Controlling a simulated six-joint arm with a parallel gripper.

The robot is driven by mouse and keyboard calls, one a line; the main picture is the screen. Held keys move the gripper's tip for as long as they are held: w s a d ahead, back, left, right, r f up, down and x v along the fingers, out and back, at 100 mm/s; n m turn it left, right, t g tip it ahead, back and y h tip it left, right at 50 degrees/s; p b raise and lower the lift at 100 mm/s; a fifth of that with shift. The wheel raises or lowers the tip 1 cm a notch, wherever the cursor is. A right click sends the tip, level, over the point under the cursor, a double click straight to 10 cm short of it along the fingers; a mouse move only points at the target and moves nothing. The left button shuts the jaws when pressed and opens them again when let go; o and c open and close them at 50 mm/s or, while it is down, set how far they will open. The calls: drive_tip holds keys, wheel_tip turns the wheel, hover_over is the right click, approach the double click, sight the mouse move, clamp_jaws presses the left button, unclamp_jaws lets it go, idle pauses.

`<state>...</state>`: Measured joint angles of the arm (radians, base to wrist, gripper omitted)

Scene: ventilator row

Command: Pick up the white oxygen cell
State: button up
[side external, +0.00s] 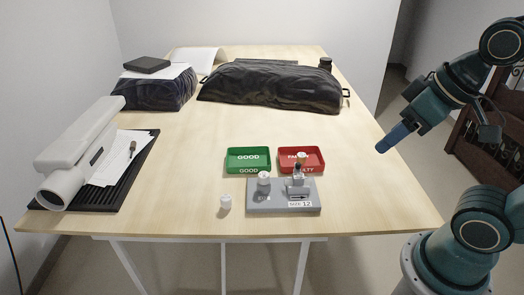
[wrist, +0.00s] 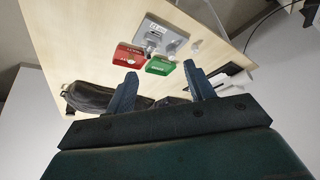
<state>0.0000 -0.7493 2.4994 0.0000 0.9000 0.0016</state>
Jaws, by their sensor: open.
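A small white cylindrical cell (side external: 225,202) stands on the table near its front edge, left of a grey block (side external: 252,206) marked "SIZE 12". A similar white-topped piece (side external: 264,178) stands on the block's left, and another (side external: 302,156) sits in the red "FAULTY" tray (side external: 316,169). A green "GOOD" tray (side external: 248,163) stands beside the red one. In the wrist view, a tiny pale spot (wrist: 196,45) beside the block seems to be the loose cell. My gripper (side external: 386,145) is open and empty, raised at the table's right, well apart from the cells; its fingers show in the wrist view (wrist: 160,74).
A grey fitting (side external: 298,181) stands on the block's right. A white tubular device (side external: 80,155) and papers lie on a black ribbed mat at left. Black covered bundles (side external: 270,86) line the back.

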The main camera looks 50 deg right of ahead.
drive_tip(key=shift+w, duration=0.1)
drive_tip(key=m+g+y, duration=0.2)
drive_tip(key=m+g, duration=0.4)
drive_tip(key=m, duration=1.2)
hover_over(226, 198)
drive_tip(key=d, duration=0.2)
wheel_tip(226, 198, down, 17)
drive_tip(key=shift+a+f, duration=0.2)
drive_tip(key=shift+f, duration=1.2)
drive_tip(key=shift+a+f, duration=0.25)
drive_tip(key=shift+f, duration=1.15)
drive_tip(key=shift+a+f, duration=0.2)
drive_tip(key=shift+f, duration=1.2)
